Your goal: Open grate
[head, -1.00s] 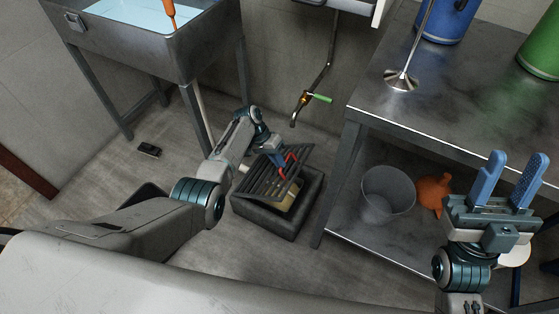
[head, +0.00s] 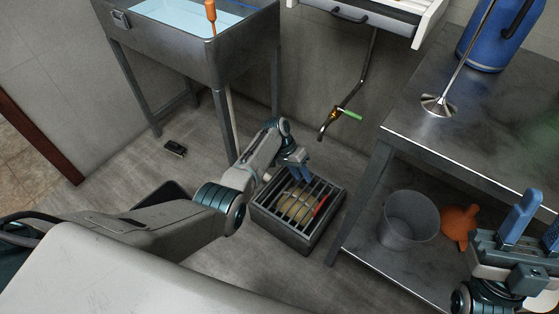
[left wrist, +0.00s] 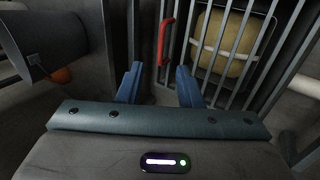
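The dark barred grate (head: 298,202) lies flat over the top of a square floor box (head: 285,236). Its red handle (head: 320,206) is on the right side and also shows in the left wrist view (left wrist: 165,41). A yellowish object shows beneath the bars, also in the left wrist view (left wrist: 228,42). My left gripper (head: 297,172) is over the far side of the grate, apart from the handle. Its fingers are spread and empty in the left wrist view (left wrist: 160,84). My right gripper (head: 538,224) is open and empty at the right edge.
A steel sink (head: 190,45) stands behind on legs. A pipe with a green-handled valve (head: 349,114) hangs on the wall. A steel table (head: 440,125) is at right, with a clear bucket (head: 409,219) and orange item (head: 458,221) on its lower shelf.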

